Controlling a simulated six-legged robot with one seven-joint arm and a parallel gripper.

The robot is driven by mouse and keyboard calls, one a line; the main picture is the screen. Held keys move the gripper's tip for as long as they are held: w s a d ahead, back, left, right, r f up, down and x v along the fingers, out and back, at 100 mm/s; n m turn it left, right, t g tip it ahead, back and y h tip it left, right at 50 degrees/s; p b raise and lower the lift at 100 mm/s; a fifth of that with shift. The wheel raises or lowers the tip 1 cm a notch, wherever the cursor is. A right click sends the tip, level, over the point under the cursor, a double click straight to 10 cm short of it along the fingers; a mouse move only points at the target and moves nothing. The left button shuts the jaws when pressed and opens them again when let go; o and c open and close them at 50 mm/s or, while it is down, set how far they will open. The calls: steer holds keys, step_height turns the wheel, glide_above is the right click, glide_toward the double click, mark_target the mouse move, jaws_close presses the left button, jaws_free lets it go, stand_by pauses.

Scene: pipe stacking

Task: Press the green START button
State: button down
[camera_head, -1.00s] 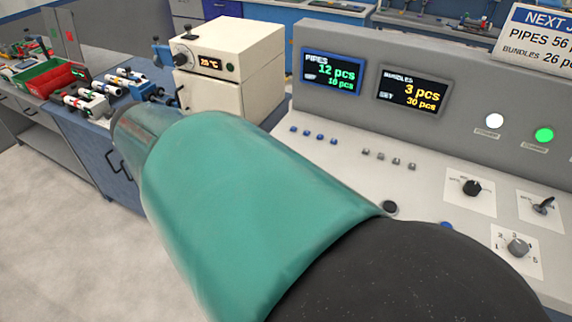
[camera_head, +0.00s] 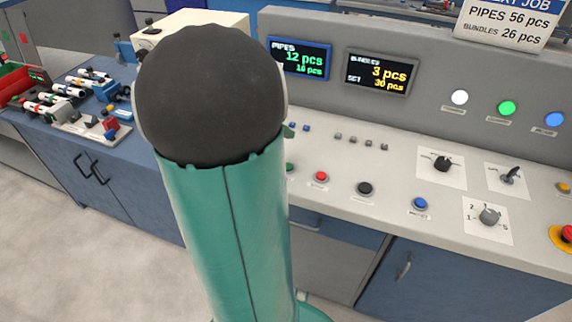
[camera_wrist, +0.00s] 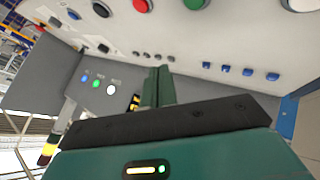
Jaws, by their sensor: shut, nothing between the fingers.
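The green button (camera_head: 290,168) on the control console is partly hidden behind my arm in the head view. It also shows at the top edge of the wrist view (camera_wrist: 195,4), cut off by the frame. Its label is not readable. My gripper (camera_wrist: 158,75) shows in the wrist view, with its fingers shut and empty. The fingers are apart from the green button, which lies above and to the right of them in that picture. In the head view my arm hides the gripper.
A red button (camera_head: 320,177), a black button (camera_head: 365,188) and a blue button (camera_head: 420,204) line the console front beside the green one. Small blue switches (camera_wrist: 249,72) and knobs stand nearby. A red emergency button (camera_head: 567,233) is at the far right.

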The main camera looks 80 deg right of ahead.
mark_target(288, 167)
steer(key=shift+f, duration=0.1)
steer(key=shift+f, duration=4.3)
steer(key=shift+f, duration=0.15)
steer(key=shift+f, duration=0.25)
steer(key=shift+f, duration=0.4)
steer(key=shift+r, duration=0.8)
steer(key=shift+r, duration=0.1)
